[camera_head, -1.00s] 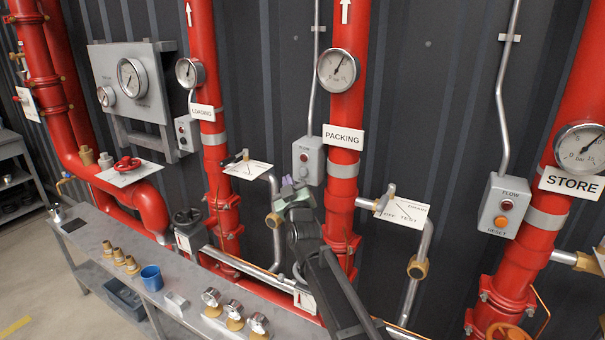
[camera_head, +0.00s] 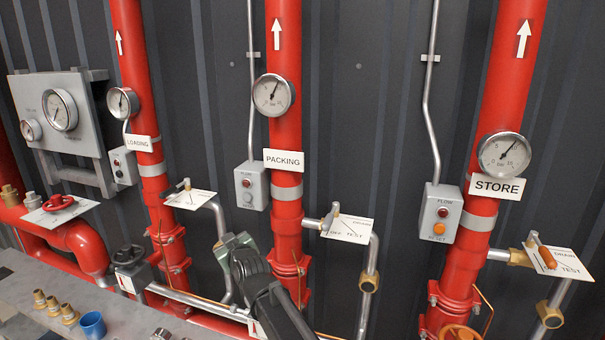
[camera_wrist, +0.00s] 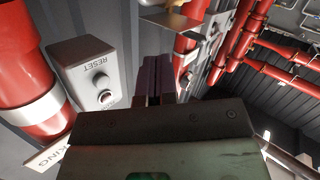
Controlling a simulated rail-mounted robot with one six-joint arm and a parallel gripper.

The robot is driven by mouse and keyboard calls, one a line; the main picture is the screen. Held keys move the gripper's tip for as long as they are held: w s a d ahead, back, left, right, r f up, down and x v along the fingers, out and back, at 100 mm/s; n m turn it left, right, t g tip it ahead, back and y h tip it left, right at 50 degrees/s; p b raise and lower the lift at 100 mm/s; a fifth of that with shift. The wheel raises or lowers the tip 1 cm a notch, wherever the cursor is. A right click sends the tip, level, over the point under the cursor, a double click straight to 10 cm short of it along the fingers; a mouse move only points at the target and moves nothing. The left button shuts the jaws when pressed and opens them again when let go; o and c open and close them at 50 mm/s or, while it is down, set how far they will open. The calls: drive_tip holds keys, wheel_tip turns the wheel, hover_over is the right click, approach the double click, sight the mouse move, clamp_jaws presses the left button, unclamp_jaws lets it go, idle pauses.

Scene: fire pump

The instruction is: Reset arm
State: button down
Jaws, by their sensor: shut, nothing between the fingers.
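My gripper (camera_head: 232,240) is raised in front of the wall, low and left of the PACKING pipe (camera_head: 287,228) in the head view. In the wrist view its two dark fingers (camera_wrist: 157,78) are closed together with nothing between them. The grey PACKING control box (camera_head: 251,186) is above the gripper in the head view. In the wrist view this box (camera_wrist: 92,80) appears upside down to the left of the fingers, apart from them, with its RESET label and buttons showing. My forearm hides part of the piping behind it.
A grey bench (camera_head: 25,290) with brass fittings and a blue cup (camera_head: 92,325) is at the lower left. Test valves with white plates stick out beside the pipes, one (camera_head: 347,229) right of PACKING. The STORE pipe (camera_head: 480,240) stands at right.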

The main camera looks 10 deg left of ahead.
drive_tip(key=s+d+f+g+h, duration=0.1)
drive_tip(key=d+f, duration=0.1)
drive_tip(key=s+d+f+m+g, duration=0.1)
drive_tip(key=d+f, duration=0.1)
drive_tip(key=s+d+f+g+h, duration=0.1)
drive_tip(key=s+d+f, duration=0.1)
drive_tip(key=shift+d+m+g+h, duration=0.15)
drive_tip(key=shift+m+g+h, duration=0.15)
drive_tip(key=s+d+f+m+g+h, duration=0.2)
drive_tip(key=s+d, duration=0.4)
drive_tip(key=d, duration=0.6)
drive_tip(key=s+d+f+m+g+h, duration=0.2)
drive_tip(key=s+d+f+m+g, duration=0.1)
drive_tip(key=d, duration=1)
drive_tip(key=s+d+f+m+g+h, duration=0.3)
drive_tip(key=s+d, duration=0.5)
drive_tip(key=d, duration=0.5)
drive_tip(key=shift+s+d+f+m+g, duration=0.2)
drive_tip(key=shift+s+m+g, duration=0.1)
drive_tip(key=shift+m+g, duration=0.35)
